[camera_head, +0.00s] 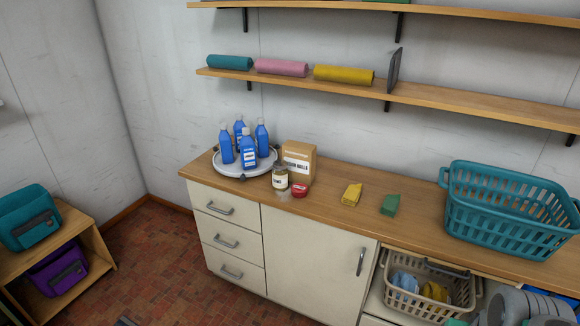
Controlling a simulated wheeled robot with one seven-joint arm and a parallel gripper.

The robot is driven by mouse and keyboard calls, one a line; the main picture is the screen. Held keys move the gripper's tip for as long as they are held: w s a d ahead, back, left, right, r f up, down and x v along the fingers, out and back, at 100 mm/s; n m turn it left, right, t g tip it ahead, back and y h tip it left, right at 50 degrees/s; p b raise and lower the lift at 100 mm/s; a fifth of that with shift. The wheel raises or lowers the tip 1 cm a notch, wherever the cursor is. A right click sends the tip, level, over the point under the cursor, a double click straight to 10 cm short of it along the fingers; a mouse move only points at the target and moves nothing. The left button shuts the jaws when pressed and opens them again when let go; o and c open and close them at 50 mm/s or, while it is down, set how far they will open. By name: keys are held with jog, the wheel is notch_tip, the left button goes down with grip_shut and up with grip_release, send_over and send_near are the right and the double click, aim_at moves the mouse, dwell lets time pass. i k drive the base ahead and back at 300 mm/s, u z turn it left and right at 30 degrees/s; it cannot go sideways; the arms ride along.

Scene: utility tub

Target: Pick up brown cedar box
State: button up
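The brown cedar box (305,150) stands upright on the wooden counter, near its left end. Its front has a white label with dark lettering, partly covered. A small jar (280,178) with a pale label stands just in front of its left side. A small red tin (300,191) sits in front of the box and hides a little of its lower front. Grey rounded parts of my arm show at the bottom right corner, well away from the box. My gripper's fingers cannot be made out.
A round white tray (228,169) with several blue bottles (248,153) is left of the box. Yellow (351,195) and green (390,205) blocks lie to its right. A teal basket (505,215) stands farther right. A shelf (440,98) with rolled cloths overhangs behind. A beige basket (435,310) sits below the counter.

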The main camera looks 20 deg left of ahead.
aim_at(300, 158)
jog(key=u, duration=0.4)
jog(key=k, duration=0.5)
jog(key=u, duration=1.35)
jog(key=i, duration=2.05)
jog(key=z, duration=0.65)
jog(key=i, duration=0.85)
